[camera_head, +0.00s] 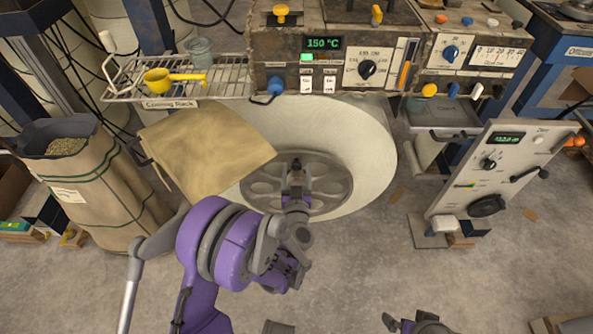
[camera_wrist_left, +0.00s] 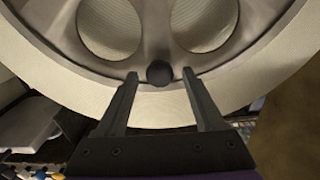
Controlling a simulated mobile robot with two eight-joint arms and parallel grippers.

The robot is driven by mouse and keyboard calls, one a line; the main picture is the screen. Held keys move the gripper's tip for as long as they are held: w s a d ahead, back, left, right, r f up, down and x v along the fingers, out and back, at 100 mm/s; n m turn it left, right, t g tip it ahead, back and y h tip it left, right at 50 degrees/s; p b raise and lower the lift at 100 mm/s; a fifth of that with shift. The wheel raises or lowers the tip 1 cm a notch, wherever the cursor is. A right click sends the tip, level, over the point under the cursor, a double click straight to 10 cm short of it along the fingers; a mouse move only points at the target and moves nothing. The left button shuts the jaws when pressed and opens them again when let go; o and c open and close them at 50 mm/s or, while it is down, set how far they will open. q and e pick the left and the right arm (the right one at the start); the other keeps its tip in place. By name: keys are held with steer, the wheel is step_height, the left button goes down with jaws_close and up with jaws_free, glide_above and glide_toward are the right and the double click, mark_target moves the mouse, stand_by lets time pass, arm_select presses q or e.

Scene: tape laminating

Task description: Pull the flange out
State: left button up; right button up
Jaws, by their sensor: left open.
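The flange (camera_head: 333,178) is a grey round disc with large holes, set in the face of a big white roll (camera_head: 345,130). In the left wrist view the flange (camera_wrist_left: 156,30) fills the top, with a dark round knob (camera_wrist_left: 159,73) below two of its holes. My left gripper (camera_head: 295,168) is in front of the flange and hides part of it. Its open fingers (camera_wrist_left: 159,76) stand on either side of the knob; I cannot tell whether they touch it. Part of my right arm (camera_head: 425,325) shows at the bottom edge; its finger state is unclear.
A brown cloth or sheet (camera_head: 205,150) hangs left of the flange, beside a sack (camera_head: 95,190). A cooling rack (camera_head: 180,78) holds a yellow pan (camera_head: 160,78). A control panel (camera_head: 335,60) is above the roll. A panel on a stand (camera_head: 490,165) is at right. Floor in front is mostly clear.

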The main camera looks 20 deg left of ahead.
arm_select(q)
steer(key=v, duration=1)
steer(key=shift+s+b, duration=0.4)
steer(key=shift+d+r, duration=0.1)
